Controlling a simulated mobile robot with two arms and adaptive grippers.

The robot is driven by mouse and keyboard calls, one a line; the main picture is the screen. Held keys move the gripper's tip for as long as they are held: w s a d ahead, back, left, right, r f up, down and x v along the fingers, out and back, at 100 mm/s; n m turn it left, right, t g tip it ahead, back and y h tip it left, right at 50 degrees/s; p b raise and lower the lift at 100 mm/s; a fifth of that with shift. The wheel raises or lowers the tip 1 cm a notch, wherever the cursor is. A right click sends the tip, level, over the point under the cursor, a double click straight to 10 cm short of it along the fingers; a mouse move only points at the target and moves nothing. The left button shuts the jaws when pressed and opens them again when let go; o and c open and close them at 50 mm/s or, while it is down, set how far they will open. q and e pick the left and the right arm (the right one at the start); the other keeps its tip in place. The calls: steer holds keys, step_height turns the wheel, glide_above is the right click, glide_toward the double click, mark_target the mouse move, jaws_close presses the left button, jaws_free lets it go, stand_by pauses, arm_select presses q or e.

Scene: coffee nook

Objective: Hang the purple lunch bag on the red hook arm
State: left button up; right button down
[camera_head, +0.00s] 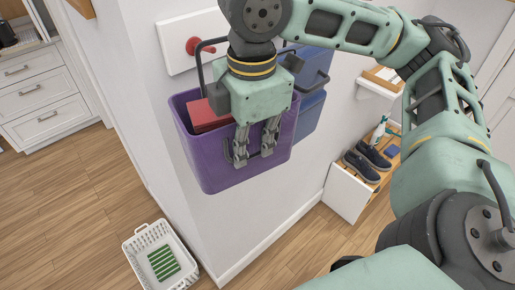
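The purple lunch bag (215,165) is an open-topped bag upright against the white wall. Its dark handle loop (199,68) rises at its left and passes close beside the red hook (193,46); I cannot tell whether the loop rests on it. The hook sits on a white wall plate (176,58). My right gripper (255,150) points down in front of the bag, with its two fingers apart and nothing visible between them. It hides part of the bag and handle. My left gripper is not in view.
A red item (206,117) shows inside the purple bag. A blue bag (311,108) hangs just behind at the right. A white basket (138,247) stands on the floor below. Dark shoes (362,167) rest on a low bench at right. Open floor lies at left.

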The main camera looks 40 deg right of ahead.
steer(key=shift+w+a+f+b, duration=0.15)
steer(key=shift+w+b, duration=0.85)
steer(key=shift+w, duration=0.95)
steer(key=shift+w+p, duration=0.35)
steer(key=shift+w, duration=0.05)
steer(key=shift+w+f+p, duration=0.35)
steer(key=shift+f+p, duration=0.15)
steer(key=shift+p, duration=0.05)
steer(key=c, duration=1.9)
jaws_free()
steer(key=shift+a, duration=0.1)
steer(key=shift+o, duration=0.2)
steer(key=shift+f, duration=0.1)
steer(key=r, duration=1.2)
steer(key=shift+s, duration=0.3)
